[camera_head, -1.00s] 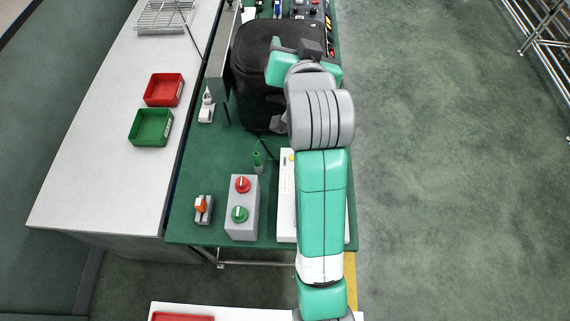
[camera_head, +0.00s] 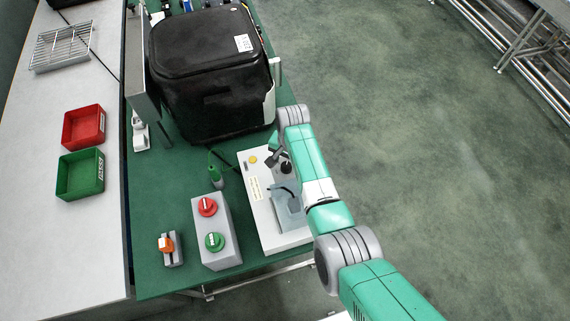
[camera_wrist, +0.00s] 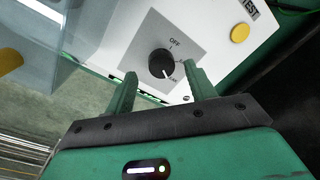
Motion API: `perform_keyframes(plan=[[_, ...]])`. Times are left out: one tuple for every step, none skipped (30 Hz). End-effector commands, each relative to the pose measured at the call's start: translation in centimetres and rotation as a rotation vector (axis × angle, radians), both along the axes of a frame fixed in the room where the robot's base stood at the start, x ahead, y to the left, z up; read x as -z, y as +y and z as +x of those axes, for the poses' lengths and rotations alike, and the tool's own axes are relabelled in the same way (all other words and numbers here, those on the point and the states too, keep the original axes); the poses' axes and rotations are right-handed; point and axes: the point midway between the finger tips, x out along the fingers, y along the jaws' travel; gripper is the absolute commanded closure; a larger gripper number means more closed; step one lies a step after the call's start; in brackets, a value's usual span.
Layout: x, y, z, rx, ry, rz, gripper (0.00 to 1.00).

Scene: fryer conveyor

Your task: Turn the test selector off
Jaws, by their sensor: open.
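The test selector is a round black knob (camera_wrist: 161,64) on a grey square of a white panel (camera_wrist: 205,20). Its white pointer line points down and right, away from the printed OFF mark. In the head view my gripper (camera_head: 277,154) is small beside the knob.
A yellow button (camera_wrist: 240,33) is near the panel's TEST label. A clear bluish box (camera_head: 289,208) stands on the panel. A black fryer-like unit (camera_head: 205,80) is behind. A grey box with red and green knobs (camera_head: 222,234) and an orange-handled switch (camera_head: 168,249) are left.

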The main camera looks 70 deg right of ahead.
Motion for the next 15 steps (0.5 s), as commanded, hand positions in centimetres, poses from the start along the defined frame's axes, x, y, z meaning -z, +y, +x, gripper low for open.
perform_keyframes(plan=[[1.0, 0.0, 0.0, 0.0, 0.001, 0.002, 0.45], [1.4, 0.0, 0.1, 0.0, 0.001, 0.001, 0.45], [1.8, 0.0, 0.1, 0.0, 0.001, 0.001, 0.45], [2.0, 0.0, 0.1, 0.0, 0.0, 0.0, 0.45], [2.2, 0.0, 0.1, -0.001, 0.0, 0.0, 0.45], [2.4, 0.0, 0.2, -0.001, 0.0, -0.001, 0.45], [2.4, 0.0, 0.2, -0.001, -0.001, -0.001, 0.45], [2.4, 0.0, 0.2, -0.001, -0.001, -0.001, 0.45], [2.5, 0.0, 0.2, -0.001, -0.001, -0.001, 0.45], [2.4, 0.0, 0.2, -0.001, -0.001, -0.001, 0.45], [2.4, 0.0, 0.2, -0.001, -0.001, -0.001, 0.45], [2.4, 0.0, 0.2, -0.001, -0.001, -0.001, 0.45], [2.4, 0.0, 0.2, -0.001, -0.001, -0.001, 0.45], [2.4, 0.0, 0.2, -0.001, -0.001, -0.001, 0.45], [2.4, 0.0, 0.2, -0.001, -0.001, -0.001, 0.53]])
